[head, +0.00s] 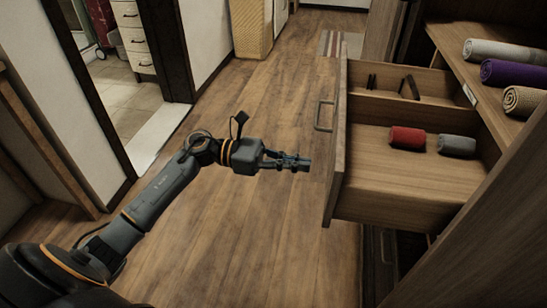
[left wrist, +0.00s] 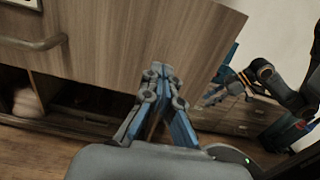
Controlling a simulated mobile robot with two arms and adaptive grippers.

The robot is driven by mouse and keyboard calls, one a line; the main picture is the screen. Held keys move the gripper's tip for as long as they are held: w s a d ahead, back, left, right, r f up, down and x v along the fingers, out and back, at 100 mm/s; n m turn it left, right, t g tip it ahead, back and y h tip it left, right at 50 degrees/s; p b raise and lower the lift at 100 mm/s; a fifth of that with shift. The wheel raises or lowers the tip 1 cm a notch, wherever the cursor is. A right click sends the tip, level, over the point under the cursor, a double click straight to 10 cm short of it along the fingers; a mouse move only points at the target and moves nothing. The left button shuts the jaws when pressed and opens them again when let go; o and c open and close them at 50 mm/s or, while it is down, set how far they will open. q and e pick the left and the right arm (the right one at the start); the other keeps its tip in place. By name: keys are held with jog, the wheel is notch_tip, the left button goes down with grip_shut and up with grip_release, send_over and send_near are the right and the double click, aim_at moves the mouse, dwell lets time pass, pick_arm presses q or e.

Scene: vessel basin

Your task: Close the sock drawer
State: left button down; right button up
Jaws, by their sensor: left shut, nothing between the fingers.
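The sock drawer (head: 385,185) is pulled out from the wooden unit at the right of the head view. It holds a red rolled sock (head: 407,137) and a grey rolled sock (head: 457,145). Its front panel faces left and bears a metal handle (head: 324,115). The panel (left wrist: 150,40) and handle (left wrist: 35,42) also fill the upper left of the left wrist view. My left gripper (head: 306,163) is shut and empty, just left of the drawer front. In the left wrist view its fingertips (left wrist: 157,70) overlap the panel; I cannot tell whether they touch.
A shelf above the drawer carries rolled towels in white (head: 505,52), purple (head: 513,73) and beige (head: 524,101). A dark-framed doorway (head: 130,80) stands at the left. The wooden floor (head: 240,230) left of the drawer is clear.

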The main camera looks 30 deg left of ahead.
pick_arm(q)
jog(key=shift+x, duration=1.95)
pick_arm(e)
jog(key=shift+s+d, duration=0.1)
jog(key=shift+s, duration=0.1)
